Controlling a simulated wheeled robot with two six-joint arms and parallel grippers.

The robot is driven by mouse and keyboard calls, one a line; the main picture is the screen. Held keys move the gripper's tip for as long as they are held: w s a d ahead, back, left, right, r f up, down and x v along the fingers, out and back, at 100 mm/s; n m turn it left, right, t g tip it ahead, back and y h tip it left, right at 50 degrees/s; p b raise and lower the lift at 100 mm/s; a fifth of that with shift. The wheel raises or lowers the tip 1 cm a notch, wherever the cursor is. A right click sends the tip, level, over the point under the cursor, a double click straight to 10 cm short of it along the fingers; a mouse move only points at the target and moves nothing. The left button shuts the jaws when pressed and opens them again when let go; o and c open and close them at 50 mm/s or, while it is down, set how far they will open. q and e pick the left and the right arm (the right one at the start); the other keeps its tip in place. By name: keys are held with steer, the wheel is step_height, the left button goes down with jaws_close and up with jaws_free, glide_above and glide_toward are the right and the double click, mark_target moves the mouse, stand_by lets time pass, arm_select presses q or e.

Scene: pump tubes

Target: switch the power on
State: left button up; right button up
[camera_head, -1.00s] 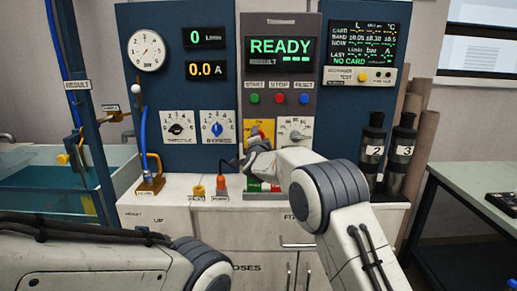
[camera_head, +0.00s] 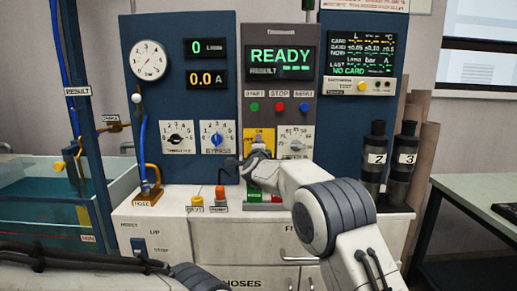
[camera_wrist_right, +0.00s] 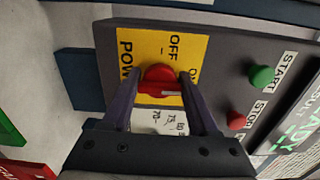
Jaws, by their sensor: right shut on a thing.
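The power switch is a red knob (camera_wrist_right: 158,78) on a yellow plate (camera_wrist_right: 140,55) marked POWER, OFF and ON. In the right wrist view, the two fingers of my right gripper (camera_wrist_right: 156,90) stand on either side of the knob and are shut on it. A white mark on the knob points to the right in that view, the side where the partly covered ON stands. In the head view, the yellow plate (camera_head: 250,136) shows above my right gripper (camera_head: 254,155), which hides the knob. My left gripper is out of view.
The display (camera_head: 281,57) reads READY. Green, red and blue buttons (camera_head: 279,107) sit above the plate, and a white dial (camera_head: 295,142) is close on its right. An orange plug (camera_head: 219,194) stands below left. Black cylinders (camera_head: 375,150) stand at right.

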steer(key=o, duration=1.4)
steer(key=s+b, duration=0.2)
steer(key=s, duration=0.8)
steer(key=shift+s+b, duration=0.25)
steer(key=shift+b, duration=0.1)
